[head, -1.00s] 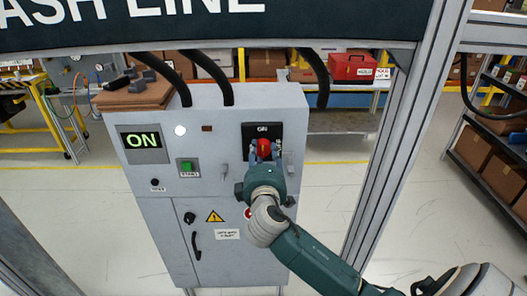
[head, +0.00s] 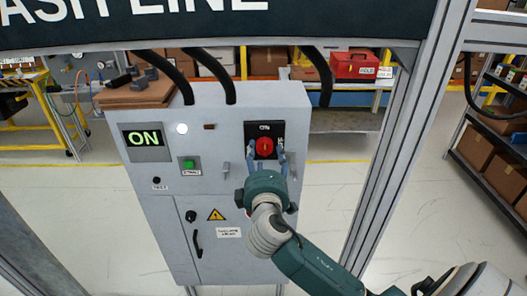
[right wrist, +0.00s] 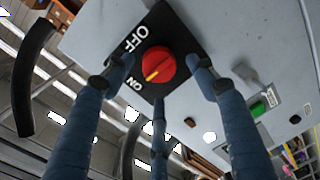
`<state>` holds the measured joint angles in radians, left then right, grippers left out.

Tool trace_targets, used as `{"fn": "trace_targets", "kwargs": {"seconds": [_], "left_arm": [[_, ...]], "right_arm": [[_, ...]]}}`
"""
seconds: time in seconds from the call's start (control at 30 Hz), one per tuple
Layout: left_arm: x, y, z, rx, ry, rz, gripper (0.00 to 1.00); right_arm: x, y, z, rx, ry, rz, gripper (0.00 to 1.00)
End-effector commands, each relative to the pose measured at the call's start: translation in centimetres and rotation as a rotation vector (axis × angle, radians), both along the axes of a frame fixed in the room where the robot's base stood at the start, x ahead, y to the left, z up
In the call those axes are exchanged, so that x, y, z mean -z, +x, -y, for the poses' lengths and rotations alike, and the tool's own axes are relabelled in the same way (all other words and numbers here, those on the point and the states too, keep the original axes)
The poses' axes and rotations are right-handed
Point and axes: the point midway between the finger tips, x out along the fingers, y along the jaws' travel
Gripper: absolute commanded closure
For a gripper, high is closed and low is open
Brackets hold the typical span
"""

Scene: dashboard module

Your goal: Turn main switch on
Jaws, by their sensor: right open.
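The red main switch knob (head: 264,146) sits on a black plate (head: 277,130) at the upper right of the grey cabinet's front. In the right wrist view the red knob (right wrist: 158,64) has its yellow mark pointing toward the word ON on the plate (right wrist: 160,25); OFF is at the other side. A display (head: 144,140) on the cabinet reads ON in green. My right gripper (head: 267,163) is open and empty, just in front of and below the knob. Its blue fingers (right wrist: 160,84) are spread around the knob's outline, apart from it. My left gripper is not in view.
The grey cabinet (head: 205,165) also carries a lit white lamp (head: 182,128), a green start button (head: 189,164) and a black handle (head: 197,243). A metal frame post (head: 385,165) stands to the right, close to my right arm. A dark sign (head: 200,22) spans the top.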

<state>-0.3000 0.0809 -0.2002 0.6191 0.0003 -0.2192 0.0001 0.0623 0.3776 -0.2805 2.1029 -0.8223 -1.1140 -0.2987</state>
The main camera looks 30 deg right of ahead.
Motion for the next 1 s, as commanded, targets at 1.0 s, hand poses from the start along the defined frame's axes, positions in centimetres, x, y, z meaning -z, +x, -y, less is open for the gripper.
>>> {"fn": "trace_targets", "kwargs": {"seconds": [1.0], "left_arm": [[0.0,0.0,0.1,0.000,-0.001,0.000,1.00]], "right_arm": [[-0.7,-7.7,-4.9,-0.002,-0.002,0.003,0.43]]}}
